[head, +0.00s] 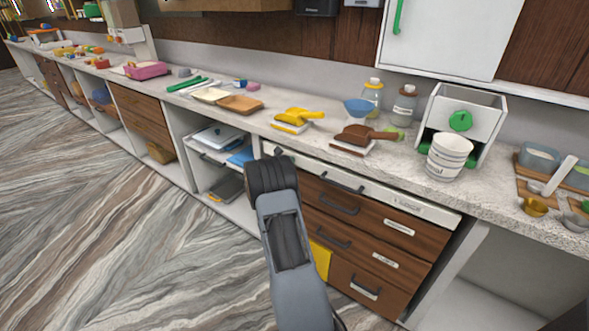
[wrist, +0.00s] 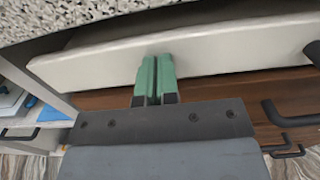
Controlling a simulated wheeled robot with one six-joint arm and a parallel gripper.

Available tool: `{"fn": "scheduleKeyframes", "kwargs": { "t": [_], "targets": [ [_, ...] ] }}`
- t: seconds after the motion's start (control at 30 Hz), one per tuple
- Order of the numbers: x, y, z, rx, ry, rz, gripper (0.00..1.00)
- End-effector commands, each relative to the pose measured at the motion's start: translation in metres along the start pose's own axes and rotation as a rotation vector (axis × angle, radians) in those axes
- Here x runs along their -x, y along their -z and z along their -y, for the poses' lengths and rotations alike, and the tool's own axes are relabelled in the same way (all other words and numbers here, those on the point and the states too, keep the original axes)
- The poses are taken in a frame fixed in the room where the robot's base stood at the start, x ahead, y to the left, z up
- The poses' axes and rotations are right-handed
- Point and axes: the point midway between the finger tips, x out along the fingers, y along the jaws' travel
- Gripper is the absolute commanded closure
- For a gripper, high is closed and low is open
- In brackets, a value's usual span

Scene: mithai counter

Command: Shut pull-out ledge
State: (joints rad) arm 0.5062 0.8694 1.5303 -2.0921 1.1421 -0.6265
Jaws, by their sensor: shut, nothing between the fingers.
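The pull-out ledge (head: 400,203) is a white panel just under the countertop, above the brown drawers, with a dark handle (head: 342,183). In the wrist view its white front (wrist: 230,48) runs across the top and stands a little forward, with a narrow strip between it and the counter edge. My gripper (wrist: 156,72) is shut and empty. Its green fingertips are against or very close to the ledge front, left of the handle; I cannot tell if they touch.
Below the ledge are brown drawers (head: 375,235) with dark handles. An open shelf bay (head: 210,165) holding a blue item is to the left. The counter (head: 280,145) bears scoops, bottles, a white machine (head: 462,120) and a cup (head: 448,157). The floor (head: 110,230) at left is clear.

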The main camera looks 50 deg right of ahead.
Motion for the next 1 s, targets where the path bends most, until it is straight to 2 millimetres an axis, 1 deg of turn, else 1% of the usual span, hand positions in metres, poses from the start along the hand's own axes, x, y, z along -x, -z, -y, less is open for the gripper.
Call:
{"fn": "scheduleKeyframes", "kwargs": {
  "t": [0.13,0.4,0.57,0.67,0.77,1.0],
  "targets": [
    [-0.004,-0.001,-0.002,0.0,-0.004,0.001,1.0],
    [-0.008,-0.003,0.002,-0.002,0.004,0.003,1.0],
    [-0.006,-0.003,0.003,-0.002,0.007,0.005,1.0],
    [0.003,-0.004,0.003,-0.003,0.007,0.006,1.0],
    [0.021,-0.003,0.0,-0.001,0.001,0.005,1.0],
    [0.075,-0.002,-0.003,0.002,-0.006,0.001,1.0]
  ]
}}
